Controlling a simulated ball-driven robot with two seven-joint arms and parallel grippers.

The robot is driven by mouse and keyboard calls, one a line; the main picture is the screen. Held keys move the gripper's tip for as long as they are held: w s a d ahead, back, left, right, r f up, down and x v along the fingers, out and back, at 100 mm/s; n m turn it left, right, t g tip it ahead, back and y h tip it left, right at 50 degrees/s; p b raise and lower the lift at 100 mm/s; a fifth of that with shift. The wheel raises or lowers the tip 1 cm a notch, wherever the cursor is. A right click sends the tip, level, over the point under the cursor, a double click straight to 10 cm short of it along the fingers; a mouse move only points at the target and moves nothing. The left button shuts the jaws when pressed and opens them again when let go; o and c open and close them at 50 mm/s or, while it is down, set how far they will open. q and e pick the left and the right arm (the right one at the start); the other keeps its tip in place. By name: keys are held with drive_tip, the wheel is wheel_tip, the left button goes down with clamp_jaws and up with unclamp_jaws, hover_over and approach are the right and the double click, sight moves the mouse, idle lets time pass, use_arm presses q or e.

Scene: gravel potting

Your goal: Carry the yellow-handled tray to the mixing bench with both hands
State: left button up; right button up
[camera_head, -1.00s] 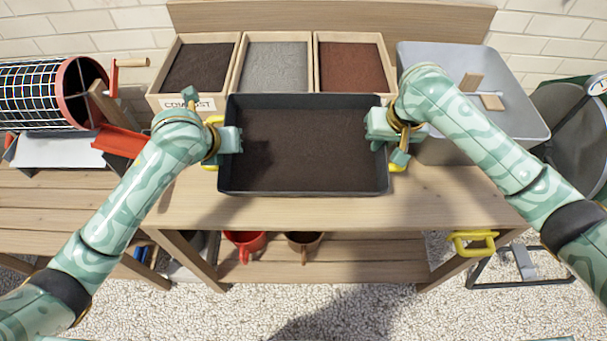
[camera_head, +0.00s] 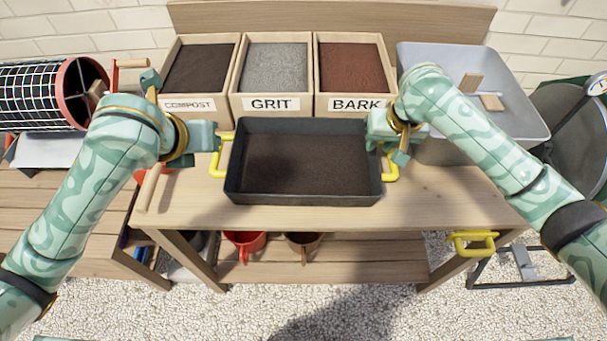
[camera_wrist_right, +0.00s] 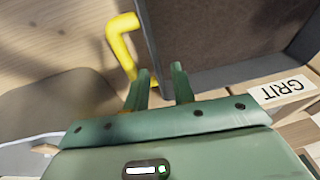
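The dark tray (camera_head: 303,196) holds dark soil and appears to rest level on the wooden mixing bench (camera_head: 420,200). Its yellow left handle (camera_head: 223,160) and yellow right handle (camera_head: 391,168) stick out at its ends. My left gripper (camera_head: 226,137) is by the top of the left handle; its finger gap is hidden. My right gripper (camera_head: 380,135) is at the tray's right end, above the right handle.
Compost (camera_head: 200,70), grit (camera_head: 275,70) and bark (camera_head: 350,70) boxes stand behind the tray. A grey tub (camera_head: 530,125) is at back right. A mesh drum sieve (camera_head: 40,95) stands left.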

drive_tip(key=shift+r, duration=0.15)
use_arm(q)
drive_tip(key=shift+s+r, duration=0.25)
drive_tip(key=shift+r, duration=0.05)
use_arm(e)
drive_tip(key=v, duration=1.1)
drive_tip(key=shift+r, duration=0.35)
use_arm(q)
drive_tip(key=shift+s, duration=0.1)
use_arm(e)
drive_tip(key=shift+s+d+f, duration=0.1)
drive_tip(key=shift+s, duration=0.1)
